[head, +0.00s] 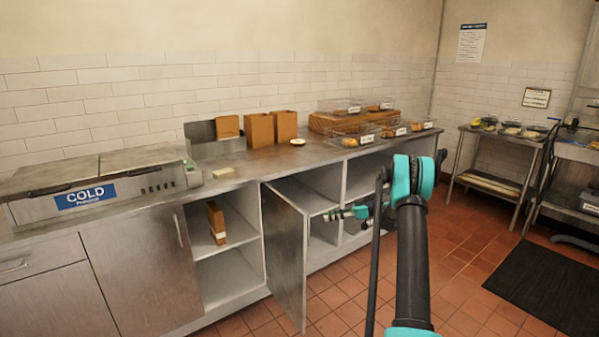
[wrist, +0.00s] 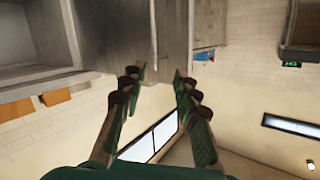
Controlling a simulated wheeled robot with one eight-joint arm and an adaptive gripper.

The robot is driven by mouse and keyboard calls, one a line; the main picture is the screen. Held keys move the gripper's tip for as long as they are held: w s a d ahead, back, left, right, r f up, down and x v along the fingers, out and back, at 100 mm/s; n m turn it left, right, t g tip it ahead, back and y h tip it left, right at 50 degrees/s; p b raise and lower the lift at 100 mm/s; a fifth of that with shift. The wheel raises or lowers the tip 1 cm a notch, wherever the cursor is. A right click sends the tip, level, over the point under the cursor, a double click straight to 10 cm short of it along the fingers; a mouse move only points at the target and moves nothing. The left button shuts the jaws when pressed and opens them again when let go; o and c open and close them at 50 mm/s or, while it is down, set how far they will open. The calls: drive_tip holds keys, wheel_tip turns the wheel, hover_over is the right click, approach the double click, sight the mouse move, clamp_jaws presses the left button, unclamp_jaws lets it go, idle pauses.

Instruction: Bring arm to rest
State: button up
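My arm is teal and black and reaches up from the lower right of the head view. My gripper (head: 335,214) is in front of the open lower cabinet, below the counter edge, pointing left. In the wrist view my gripper (wrist: 158,78) has its two green-padded fingers apart with nothing between them. Neither view shows it holding anything.
A grey cabinet door (head: 286,252) stands swung open just left of my gripper. The steel counter (head: 270,165) carries brown boxes (head: 261,129), clear food bins (head: 352,140) and a cold unit (head: 95,190).

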drive_tip(key=s+a+r+m+h, duration=0.2)
drive_tip(key=s+m, duration=0.1)
drive_tip(key=s, duration=0.3)
drive_tip(key=s+a+r+m+t+h, duration=0.1)
drive_tip(key=s+r+m+h, duration=0.15)
drive_tip(key=s, duration=0.35)
drive_tip(key=s+a+r+m+h, duration=0.2)
drive_tip(key=s+m+h, duration=0.1)
drive_tip(key=s, duration=0.4)
drive_tip(key=s+d+f+m+h, duration=0.2)
drive_tip(key=s, duration=0.7)
drive_tip(key=s+d+f+m+t+h, duration=0.1)
drive_tip(key=s+d+f+m+h, duration=0.1)
drive_tip(key=s, duration=0.7)
drive_tip(key=s+d+f+m+t+h, duration=0.1)
drive_tip(key=s+d+h, duration=0.3)
drive_tip(key=s, duration=0.5)
drive_tip(key=shift+s+d+f+m, duration=0.2)
drive_tip(key=shift+s+f+m, duration=0.05)
drive_tip(key=shift+f+m, duration=0.3)
